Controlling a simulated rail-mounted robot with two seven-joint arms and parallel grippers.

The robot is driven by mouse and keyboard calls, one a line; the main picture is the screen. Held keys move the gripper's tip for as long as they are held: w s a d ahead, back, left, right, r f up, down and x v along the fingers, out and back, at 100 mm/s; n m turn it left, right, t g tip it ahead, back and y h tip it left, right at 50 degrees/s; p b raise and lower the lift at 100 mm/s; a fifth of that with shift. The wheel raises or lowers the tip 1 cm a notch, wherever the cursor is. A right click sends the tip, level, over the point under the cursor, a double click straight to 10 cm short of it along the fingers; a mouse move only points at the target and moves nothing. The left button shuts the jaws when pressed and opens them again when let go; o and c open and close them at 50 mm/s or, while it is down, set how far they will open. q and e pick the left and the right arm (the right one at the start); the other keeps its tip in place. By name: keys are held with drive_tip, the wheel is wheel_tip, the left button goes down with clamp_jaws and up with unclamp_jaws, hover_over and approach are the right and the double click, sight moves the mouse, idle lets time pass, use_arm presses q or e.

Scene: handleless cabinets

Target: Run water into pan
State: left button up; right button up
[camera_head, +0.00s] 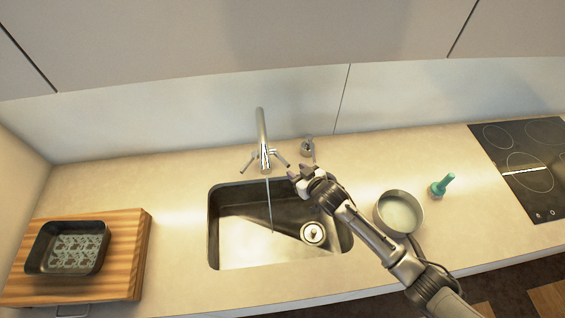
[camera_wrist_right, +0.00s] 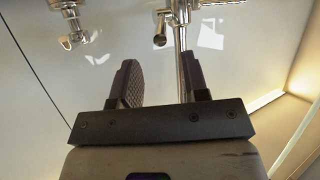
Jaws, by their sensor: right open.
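The metal faucet (camera_head: 263,140) stands behind the sink (camera_head: 228,245), with a lever on each side. A thin stream of water (camera_head: 270,205) runs from its spout into the basin. A round metal saucepan (camera_head: 400,212) sits on the counter right of the sink, away from the stream; I cannot tell what is in it. My right gripper (camera_head: 298,176) is over the sink's back right edge, near the faucet's right lever. In the right wrist view its jaws (camera_wrist_right: 160,82) are apart and empty, with the faucet (camera_wrist_right: 180,45) beyond them. My left gripper is out of view.
A black baking pan (camera_head: 42,252) rests on a wooden board (camera_head: 128,250) at the left. A small metal fixture (camera_head: 308,147) stands right of the faucet. A green-handled item (camera_head: 441,185) stands right of the saucepan, before the black cooktop (camera_head: 520,165). Counter between board and sink is clear.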

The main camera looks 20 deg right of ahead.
sight(284, 161)
drive_tip(key=b+x, duration=0.1)
drive_tip(key=x, duration=0.7)
drive_tip(key=shift+f, duration=0.15)
clamp_jaws()
idle(0.3)
